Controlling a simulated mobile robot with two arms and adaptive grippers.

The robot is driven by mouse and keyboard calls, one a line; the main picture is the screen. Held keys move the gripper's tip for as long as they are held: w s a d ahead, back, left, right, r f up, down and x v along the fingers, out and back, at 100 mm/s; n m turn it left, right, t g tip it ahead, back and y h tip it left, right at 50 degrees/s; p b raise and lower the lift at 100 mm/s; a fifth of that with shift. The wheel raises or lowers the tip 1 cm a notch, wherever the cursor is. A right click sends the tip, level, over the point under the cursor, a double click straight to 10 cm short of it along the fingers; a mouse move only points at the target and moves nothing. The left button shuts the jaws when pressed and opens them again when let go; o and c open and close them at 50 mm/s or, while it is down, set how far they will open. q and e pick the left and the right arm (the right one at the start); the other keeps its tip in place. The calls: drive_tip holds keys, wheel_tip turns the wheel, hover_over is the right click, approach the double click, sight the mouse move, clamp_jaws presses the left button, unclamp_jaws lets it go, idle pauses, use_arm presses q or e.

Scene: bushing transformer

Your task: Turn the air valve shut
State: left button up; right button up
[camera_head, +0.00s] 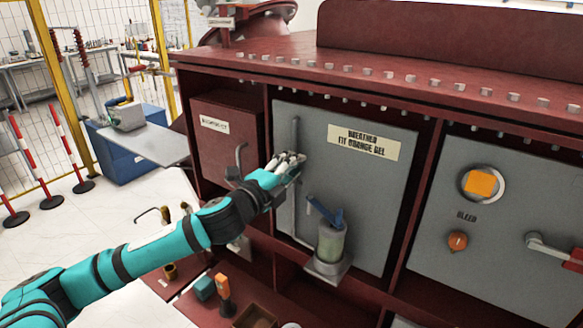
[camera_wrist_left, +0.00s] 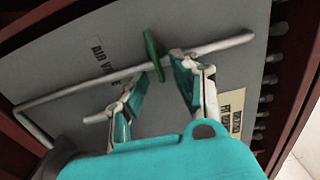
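The air valve shows in the left wrist view as a green lever (camera_wrist_left: 153,55) on a grey pipe (camera_wrist_left: 215,46), lying roughly across the pipe. A partly hidden "AIR VA..." label (camera_wrist_left: 100,52) is on the panel beside it. My left gripper (camera_wrist_left: 160,70) is open, with its fingertips close to the pipe and one on each side of the lever's near end. I cannot tell whether they touch it. In the head view my left gripper (camera_head: 292,160) is at the upright pipe (camera_head: 284,215) and hides the lever. My right gripper is not in view.
The grey panel carries a "BREATHER" label (camera_head: 363,142) and a breather jar (camera_head: 330,243) with a blue handle, just right of the pipe. Small items lie on the ledge below.

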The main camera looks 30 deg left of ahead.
use_arm(q)
drive_tip(key=shift+s, duration=0.1)
drive_tip(key=s+a, duration=0.1)
drive_tip(key=s, duration=1)
drive_tip(key=shift+s+a, duration=0.3)
drive_tip(key=shift+s, duration=0.1)
idle(0.3)
